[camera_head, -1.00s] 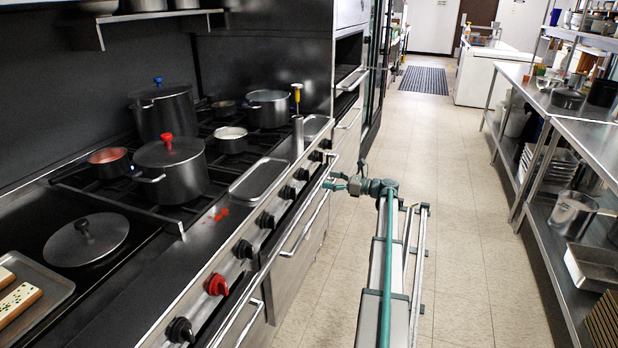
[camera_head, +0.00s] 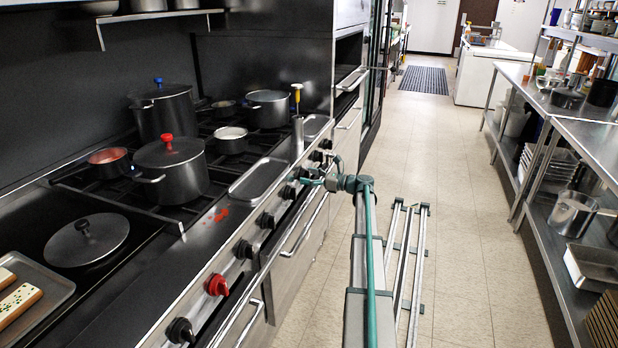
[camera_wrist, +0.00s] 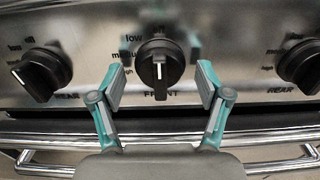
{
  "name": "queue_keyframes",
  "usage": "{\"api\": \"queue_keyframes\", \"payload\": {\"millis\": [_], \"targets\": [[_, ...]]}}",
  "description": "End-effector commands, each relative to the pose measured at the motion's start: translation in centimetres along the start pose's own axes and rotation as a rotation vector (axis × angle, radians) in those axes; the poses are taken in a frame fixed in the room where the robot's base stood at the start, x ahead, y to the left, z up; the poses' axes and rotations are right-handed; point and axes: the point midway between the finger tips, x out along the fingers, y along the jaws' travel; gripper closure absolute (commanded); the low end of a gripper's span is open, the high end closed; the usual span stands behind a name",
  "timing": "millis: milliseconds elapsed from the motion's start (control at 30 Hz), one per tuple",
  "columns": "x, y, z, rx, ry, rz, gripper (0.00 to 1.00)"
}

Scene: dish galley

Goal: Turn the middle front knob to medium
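The front knob (camera_wrist: 160,62) is black with a white line and sits at the centre of the wrist view. FRONT is printed below it, with low, a partly covered medium and high on its left. In the head view my gripper (camera_head: 308,180) is at the stove's front panel, partly covering the knobs there.
A rear knob (camera_wrist: 42,73) is on the left and another rear knob (camera_wrist: 300,66) on the right. A handle bar (camera_wrist: 270,138) runs below the panel. Pots, including a red-knobbed pot (camera_head: 172,175), stand on the stove.

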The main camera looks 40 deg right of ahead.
Motion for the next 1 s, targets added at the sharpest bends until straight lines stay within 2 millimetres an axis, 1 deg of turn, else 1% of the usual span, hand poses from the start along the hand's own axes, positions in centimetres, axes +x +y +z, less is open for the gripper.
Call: {"api": "queue_keyframes", "payload": {"millis": [33, 267, 300, 333, 667, 867, 1000], "targets": [[-0.01, 0.00, 0.00, 0.000, 0.000, 0.000, 0.37], [-0.03, 0.00, 0.00, 0.000, 0.000, 0.000, 0.75], [-0.03, 0.00, 0.00, 0.000, 0.000, 0.000, 0.82], [-0.03, 0.00, 0.00, 0.000, 0.000, 0.000, 0.84], [-0.04, 0.01, -0.08, -0.047, 0.000, 0.000, 0.84], [-0.04, 0.01, -0.18, -0.155, 0.000, 0.000, 0.84], [-0.04, 0.01, -0.22, -0.269, 0.000, 0.000, 0.84]]}}
